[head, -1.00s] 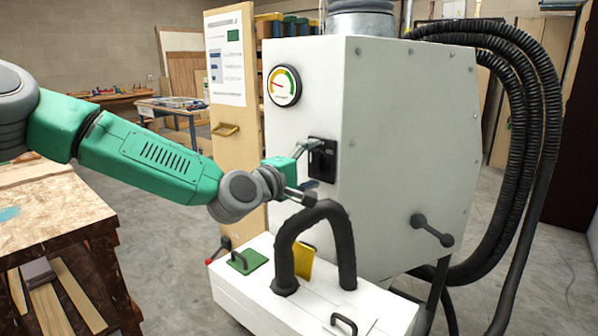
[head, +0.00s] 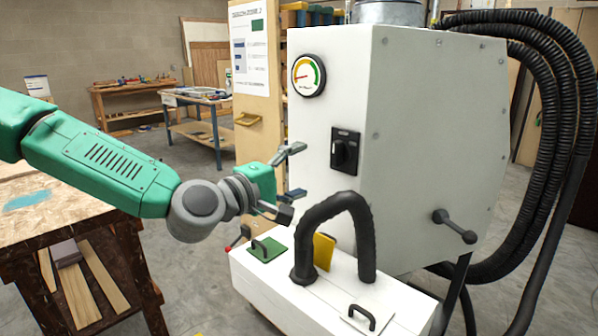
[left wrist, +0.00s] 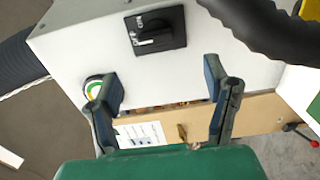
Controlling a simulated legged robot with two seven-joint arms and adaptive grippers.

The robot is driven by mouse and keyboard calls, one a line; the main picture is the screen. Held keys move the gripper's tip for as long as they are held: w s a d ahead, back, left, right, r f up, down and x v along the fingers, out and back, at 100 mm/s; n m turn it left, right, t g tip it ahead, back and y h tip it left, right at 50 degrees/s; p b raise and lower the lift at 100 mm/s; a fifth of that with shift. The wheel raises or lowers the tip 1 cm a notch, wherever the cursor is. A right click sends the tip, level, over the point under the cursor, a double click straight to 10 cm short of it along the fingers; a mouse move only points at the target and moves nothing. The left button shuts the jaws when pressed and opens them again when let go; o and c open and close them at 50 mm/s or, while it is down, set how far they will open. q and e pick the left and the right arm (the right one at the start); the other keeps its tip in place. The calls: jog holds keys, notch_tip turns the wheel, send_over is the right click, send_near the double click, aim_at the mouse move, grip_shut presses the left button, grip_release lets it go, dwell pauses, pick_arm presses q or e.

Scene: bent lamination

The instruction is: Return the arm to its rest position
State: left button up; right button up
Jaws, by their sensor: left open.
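My left arm is green and grey and comes in from the left in the head view. Its gripper (head: 291,172) is open and empty, to the left of the white machine (head: 425,120) and apart from it. A black rotary switch (head: 345,151) on the machine's front face is to the right of the fingers. In the left wrist view the two open fingers (left wrist: 166,95) have nothing between them, and the switch (left wrist: 156,30) shows above them. My right gripper is not in view.
A black bent hose (head: 337,222) rises from the white lower box (head: 262,292), below the gripper. A wooden workbench (head: 60,215) stands at the left under my arm. A round gauge (head: 308,76) is on the machine. Open floor lies behind my arm.

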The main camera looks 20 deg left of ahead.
pick_arm(q)
jog(key=s+d+f+m+g, duration=0.1)
jog(key=s+f+m+g, duration=0.1)
jog(key=f, duration=0.7)
jog(key=s+d+f+m+g, duration=0.2)
jog(key=s+f+g, duration=0.2)
jog(key=f, duration=0.5)
jog(key=s+d+f+m+g+y, duration=0.1)
jog(key=s+d+f+m+g, duration=0.1)
jog(key=s+f, duration=0.4)
jog(key=shift+s+d+f+m+g, duration=0.1)
jog(key=shift+s+f+m+g, duration=0.1)
jog(key=shift+f, duration=0.7)
jog(key=shift+s+f+m+g, duration=0.1)
jog(key=shift+f+m+g, duration=0.1)
jog(key=shift+f, duration=0.65)
jog(key=s+a+f+m+g+y, duration=0.2)
jog(key=s+f, duration=0.5)
jog(key=s, duration=0.4)
jog(key=s+a+f+m+g+y, duration=0.3)
jog(key=s+a+f+m+g, duration=0.2)
jog(key=s, duration=0.7)
notch_tip(320, 180, down, 3)
jog(key=shift+s+a+f+m+g, duration=0.1)
jog(key=shift+s+a+m+g, duration=0.3)
jog(key=shift+a, duration=0.75)
jog(key=shift+w, duration=0.1)
